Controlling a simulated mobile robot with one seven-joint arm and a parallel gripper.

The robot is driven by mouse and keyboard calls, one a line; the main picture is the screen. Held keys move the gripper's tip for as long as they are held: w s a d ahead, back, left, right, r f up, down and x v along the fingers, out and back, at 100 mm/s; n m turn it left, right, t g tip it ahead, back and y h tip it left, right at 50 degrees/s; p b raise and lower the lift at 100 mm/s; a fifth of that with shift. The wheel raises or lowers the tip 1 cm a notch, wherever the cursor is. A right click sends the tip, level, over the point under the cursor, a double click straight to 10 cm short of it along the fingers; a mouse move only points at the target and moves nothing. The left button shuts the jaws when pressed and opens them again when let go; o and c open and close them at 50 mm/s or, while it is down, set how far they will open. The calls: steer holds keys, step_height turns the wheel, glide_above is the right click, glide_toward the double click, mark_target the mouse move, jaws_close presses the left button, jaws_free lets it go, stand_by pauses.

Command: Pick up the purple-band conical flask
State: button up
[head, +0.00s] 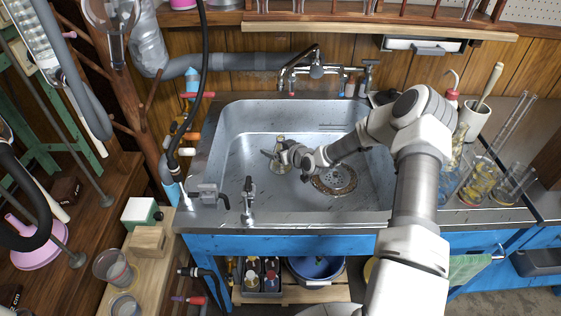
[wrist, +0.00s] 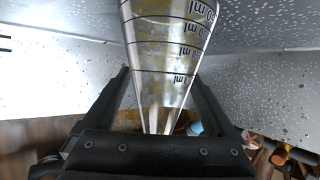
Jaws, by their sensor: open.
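A clear conical flask (head: 280,167) stands in the left part of the steel sink and is small in the head view. In the wrist view the flask (wrist: 165,50) shows large, with dark volume marks and yellowish stains or residue on its glass. Its narrow end points to the bottom of that picture. I cannot make out a purple band on it in either view. My gripper (head: 283,154) is at the flask's upper part. In the wrist view my gripper (wrist: 160,78) is open, with one finger on each side of the narrow part. I cannot tell whether either finger touches the glass.
The sink (head: 240,180) has walls around the flask and a round drain (head: 335,179) to its right. A faucet (head: 316,70) stands at the back. A small tap (head: 248,190) is at the front rim. Glassware (head: 480,180) crowds the right counter.

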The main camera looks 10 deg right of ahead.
jaws_close()
stand_by(0.5)
steer(key=shift+r, duration=0.15)
